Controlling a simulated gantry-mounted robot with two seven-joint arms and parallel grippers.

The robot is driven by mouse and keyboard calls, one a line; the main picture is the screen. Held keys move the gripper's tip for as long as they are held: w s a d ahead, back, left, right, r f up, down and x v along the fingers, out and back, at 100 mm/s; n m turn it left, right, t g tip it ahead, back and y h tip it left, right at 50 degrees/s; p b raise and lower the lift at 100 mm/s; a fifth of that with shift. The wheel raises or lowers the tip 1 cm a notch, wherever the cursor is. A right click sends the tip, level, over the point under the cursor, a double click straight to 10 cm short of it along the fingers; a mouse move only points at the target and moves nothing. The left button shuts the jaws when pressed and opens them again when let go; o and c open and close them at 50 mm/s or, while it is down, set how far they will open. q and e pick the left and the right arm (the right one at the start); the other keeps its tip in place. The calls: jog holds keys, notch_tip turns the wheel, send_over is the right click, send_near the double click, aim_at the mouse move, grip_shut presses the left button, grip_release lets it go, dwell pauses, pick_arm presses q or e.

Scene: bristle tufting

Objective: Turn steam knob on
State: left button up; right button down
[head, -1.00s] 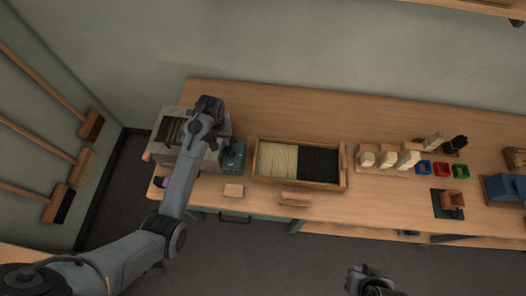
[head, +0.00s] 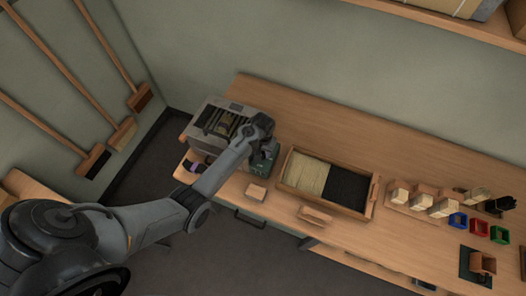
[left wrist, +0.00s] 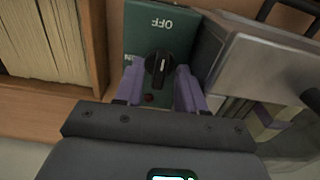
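The steam knob (left wrist: 158,65) is a black pointer knob on a dark green panel (left wrist: 150,32), in the left wrist view. The word OFF shows upside down on the panel, and part of another label shows left of the knob. The panel also shows in the head view (head: 264,168), at the right side of a grey metal machine (head: 205,118). My left gripper (left wrist: 160,88) is open, with one purple finger on each side of the knob. I cannot tell whether the fingers touch it. In the head view my left gripper (head: 261,133) hides the knob. My right gripper is out of view.
A wooden tray (head: 372,196) of pale and black bristles stands right of the panel. Brush blocks and coloured bins (head: 479,227) stand farther right. The bench behind the tray is clear.

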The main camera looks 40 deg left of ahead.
pick_arm(q)
jog(key=shift+f, duration=0.15)
grip_shut()
